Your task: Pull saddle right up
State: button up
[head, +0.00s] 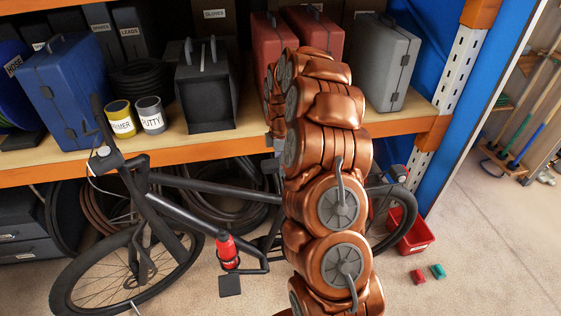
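A black bicycle (205,190) stands side-on in front of the shelf, its front wheel (125,275) at the left and its rear wheel (385,228) at the right, partly behind my arm. My copper-coloured arm rises from the bottom of the view, bends over at the top and comes down behind itself near the seat area. There, a small dark shape shows at the arm's left edge; I cannot tell whether it is the saddle or part of my gripper. The saddle is not clearly visible. My gripper's fingers are hidden behind my arm, so their opening and any contact do not show.
An orange-edged shelf (200,148) holds cases, a yellow tin (121,119) and a grey tin (150,115) above the bicycle. A red bottle (227,250) sits on the frame. A red bin (413,237) and small red and green blocks lie right.

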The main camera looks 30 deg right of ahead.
grip_shut()
jog(key=s+d+r+b, duration=0.1)
jog(key=d+r, duration=0.2)
jog(key=r, duration=0.7)
jog(key=shift+r+b, duration=0.3)
jog(key=shift+b, duration=0.05)
jog(key=shift+c, duration=1.1)
grip_release()
jog(key=shift+s+r, duration=0.1)
jog(key=shift+r, duration=0.05)
jog(key=shift+o, duration=1.1)
jog(key=shift+f, duration=0.2)
notch_tip(320, 180, up, 12)
